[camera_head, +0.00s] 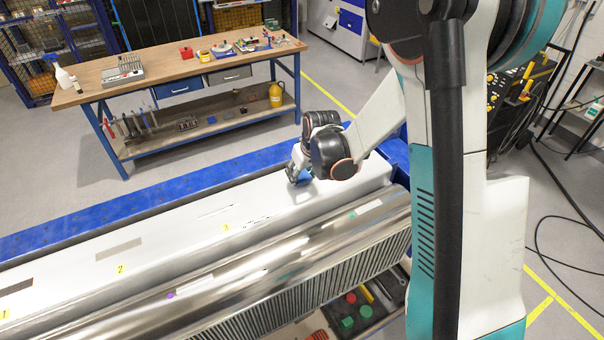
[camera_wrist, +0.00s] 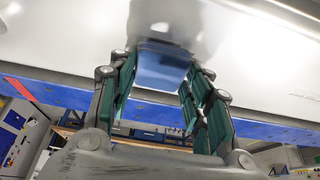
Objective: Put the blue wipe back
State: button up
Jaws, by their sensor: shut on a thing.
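The blue wipe (camera_wrist: 162,68) is between the fingertips of my gripper (camera_wrist: 160,78) in the wrist view. It lies against or just above the white panel of the rotary jig, and I cannot tell whether it touches. In the head view my gripper (camera_head: 301,163) is low over the right part of the white panel (camera_head: 165,225), shut on the blue wipe (camera_head: 298,177), of which only a small part shows beneath the wrist. The panel carries yellow number tags and a few slots toward the left.
A blue beam (camera_head: 110,215) runs behind the panel, and a shiny metal roll (camera_head: 210,280) along its front. A workbench (camera_head: 165,62) with a spray bottle (camera_head: 62,74) stands behind, across an open floor strip. Red and green parts (camera_head: 347,322) lie low below the jig.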

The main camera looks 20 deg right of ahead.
jog(key=shift+f, duration=0.25)
jog(key=shift+f, duration=0.1)
jog(key=shift+f, duration=0.15)
jog(key=o, duration=0.9)
jog(key=shift+o, duration=0.2)
jog(key=shift+r, duration=0.2)
